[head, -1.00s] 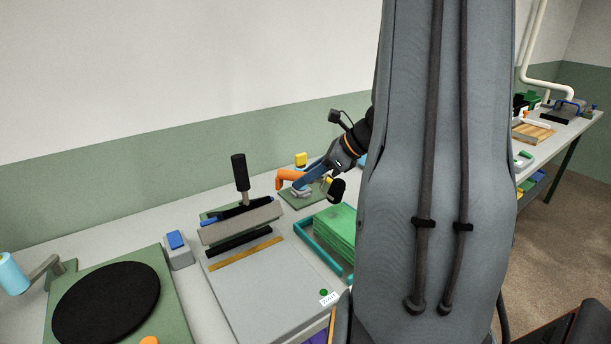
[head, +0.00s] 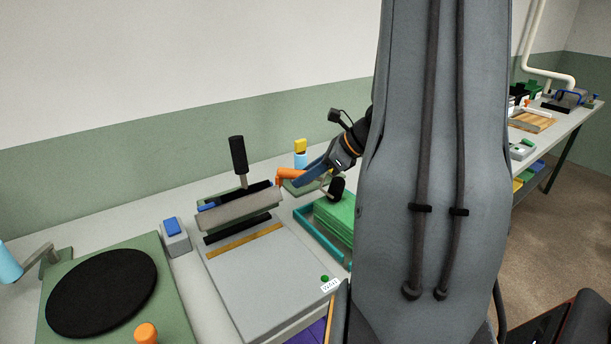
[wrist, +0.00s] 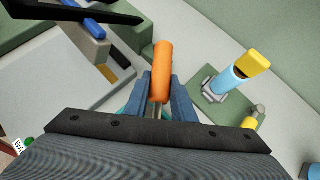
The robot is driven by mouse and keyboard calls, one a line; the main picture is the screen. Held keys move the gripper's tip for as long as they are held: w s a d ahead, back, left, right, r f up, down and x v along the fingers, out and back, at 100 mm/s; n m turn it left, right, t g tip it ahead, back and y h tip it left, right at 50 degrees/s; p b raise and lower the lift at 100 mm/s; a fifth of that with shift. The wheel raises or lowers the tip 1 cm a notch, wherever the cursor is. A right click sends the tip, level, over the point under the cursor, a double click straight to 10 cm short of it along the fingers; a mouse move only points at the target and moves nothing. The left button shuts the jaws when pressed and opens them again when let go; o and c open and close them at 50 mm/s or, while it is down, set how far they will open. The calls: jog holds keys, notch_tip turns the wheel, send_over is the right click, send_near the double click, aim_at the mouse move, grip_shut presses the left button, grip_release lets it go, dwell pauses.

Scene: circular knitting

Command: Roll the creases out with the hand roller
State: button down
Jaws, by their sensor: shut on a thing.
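My gripper (wrist: 160,97), with blue fingers, is shut on an orange handle (wrist: 162,70), which seems to be the hand roller's. In the head view the handle (head: 291,178) is in the air beside the press-like tool and bends down at its left end. The roller's rolling part cannot be made out. A stack of flat green pieces (head: 340,215), perhaps fabric, lies in a teal tray (head: 318,234) below and right of my gripper. My arm hides part of the stack. No creases can be made out.
A grey board (head: 265,275) with a tall black-handled tool (head: 238,155) stands left of my gripper. A light-blue cylinder with a yellow top (wrist: 228,85) stands on a green base close by. A black disc (head: 103,292) lies at the left.

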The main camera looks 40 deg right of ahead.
jog(key=shift+f+b, duration=0.35)
jog(key=shift+f, duration=0.3)
jog(key=shift+s, duration=0.15)
jog(key=shift+s+f, duration=0.15)
jog(key=shift+s, duration=0.95)
jog(key=c, duration=1.7)
grip_release()
jog(key=shift+c, duration=0.2)
jog(key=shift+f, duration=0.65)
grip_shut()
jog(key=shift+r+p, duration=1.95)
jog(key=shift+r, duration=0.55)
